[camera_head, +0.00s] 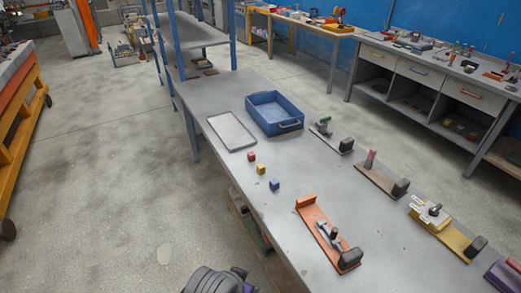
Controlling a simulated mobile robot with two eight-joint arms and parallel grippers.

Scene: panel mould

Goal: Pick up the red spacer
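A small red cube (251,157), which fits the red spacer, sits on the grey workbench (290,160) near its left edge. A yellow cube (261,169) and a blue cube (275,185) lie in a slanting row with it, nearer to me and further right. The red cube stands apart from the others, and its top and sides are uncovered. Neither of my grippers shows. Only a dark rounded part of mine appears at the bottom edge.
A flat grey tray (231,131) and a blue bin (274,113) are just behind the cubes. Toggle clamps on coloured plates, including an orange one (311,216), line the bench's right side. A blue-posted shelf (198,33) rises at the far end. The floor left of the bench is clear.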

